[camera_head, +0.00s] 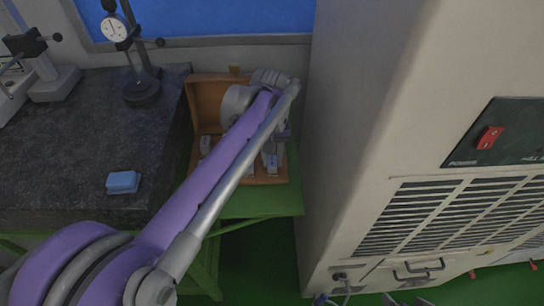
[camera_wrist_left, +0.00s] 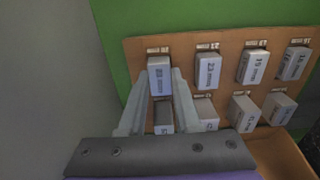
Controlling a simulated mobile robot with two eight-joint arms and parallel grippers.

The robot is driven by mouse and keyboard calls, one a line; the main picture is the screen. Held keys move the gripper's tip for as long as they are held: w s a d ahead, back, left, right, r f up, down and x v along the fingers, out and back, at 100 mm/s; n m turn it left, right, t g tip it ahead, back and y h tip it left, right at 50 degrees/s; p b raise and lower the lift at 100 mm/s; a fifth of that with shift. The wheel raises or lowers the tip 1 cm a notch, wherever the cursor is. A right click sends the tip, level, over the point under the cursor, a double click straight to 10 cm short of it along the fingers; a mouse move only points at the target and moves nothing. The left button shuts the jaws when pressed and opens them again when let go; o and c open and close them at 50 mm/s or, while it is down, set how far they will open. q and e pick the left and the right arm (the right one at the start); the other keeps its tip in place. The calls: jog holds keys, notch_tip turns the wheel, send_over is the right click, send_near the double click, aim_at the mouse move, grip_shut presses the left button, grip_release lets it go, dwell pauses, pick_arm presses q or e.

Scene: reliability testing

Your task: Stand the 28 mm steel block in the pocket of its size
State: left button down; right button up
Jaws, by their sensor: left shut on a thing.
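The steel block (camera_wrist_left: 160,80), a grey block with a hard-to-read label that looks like 28 mm, is between the fingertips of my left gripper (camera_wrist_left: 161,74) in the left wrist view. The gripper is shut on it, one finger on each side. The block stands upright at the left end of the upper row of the wooden box (camera_wrist_left: 133,52), just below a small size label. I cannot tell whether its foot is down in the pocket. In the head view my left arm covers much of the box (camera_head: 270,180). My right gripper is not in view.
Several labelled blocks, such as a neighbouring one (camera_wrist_left: 208,70), stand close beside it in two rows. The box's open lid (camera_head: 205,98) rises behind. A tall beige cabinet (camera_head: 345,150) stands close on the right. A blue item (camera_head: 123,182) lies on the dark stone slab (camera_head: 75,140).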

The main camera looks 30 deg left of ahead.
pick_arm(q)
jog(key=c, duration=0.5)
grip_release()
